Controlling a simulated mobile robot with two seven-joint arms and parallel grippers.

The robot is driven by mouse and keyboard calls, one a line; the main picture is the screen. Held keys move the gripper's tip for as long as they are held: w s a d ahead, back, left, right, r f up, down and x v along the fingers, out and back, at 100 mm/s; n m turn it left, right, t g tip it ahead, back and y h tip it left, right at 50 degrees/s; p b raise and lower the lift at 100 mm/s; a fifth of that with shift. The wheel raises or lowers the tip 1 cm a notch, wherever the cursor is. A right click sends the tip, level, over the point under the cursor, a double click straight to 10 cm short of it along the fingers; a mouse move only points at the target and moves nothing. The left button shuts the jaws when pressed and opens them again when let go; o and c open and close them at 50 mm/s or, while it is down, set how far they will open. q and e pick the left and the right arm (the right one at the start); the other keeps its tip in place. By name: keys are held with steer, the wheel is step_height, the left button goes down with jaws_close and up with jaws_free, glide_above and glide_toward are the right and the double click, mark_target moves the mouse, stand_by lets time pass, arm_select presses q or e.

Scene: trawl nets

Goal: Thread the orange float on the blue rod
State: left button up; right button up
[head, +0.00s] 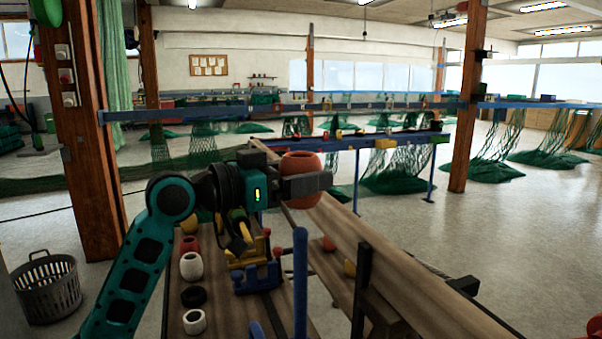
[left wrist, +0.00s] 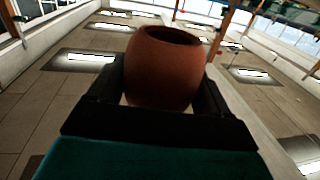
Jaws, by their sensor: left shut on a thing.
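The orange float (head: 301,168) is a barrel-shaped ring, reddish orange. My left gripper (head: 308,183) is shut on it and holds it up in the air, above the wooden bench. In the left wrist view the float (left wrist: 164,68) sits between the two dark fingers of the gripper (left wrist: 160,95), and its open hole shows at the top. The blue rod (head: 300,285) stands upright on the bench, below the float and apart from it. The rod's foot is out of the picture. My right gripper is not in view.
On the bench (head: 215,270) stand a white float (head: 191,266), a black ring (head: 194,297), another white float (head: 195,321) and a red one (head: 189,244). A blue and yellow fixture (head: 256,272) is left of the rod. A wooden beam (head: 350,232) runs along the right.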

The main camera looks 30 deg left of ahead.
mark_target(296, 230)
arm_select(q)
steer(key=shift+f+b, duration=2.2)
steer(key=shift+f, duration=0.65)
steer(key=shift+f+b, duration=0.4)
steer(key=shift+f, duration=0.15)
steer(key=shift+f+b, duration=0.5)
steer(key=shift+f, duration=0.1)
steer(key=shift+f+b, duration=0.35)
steer(key=shift+f, duration=0.25)
steer(key=o, duration=1)
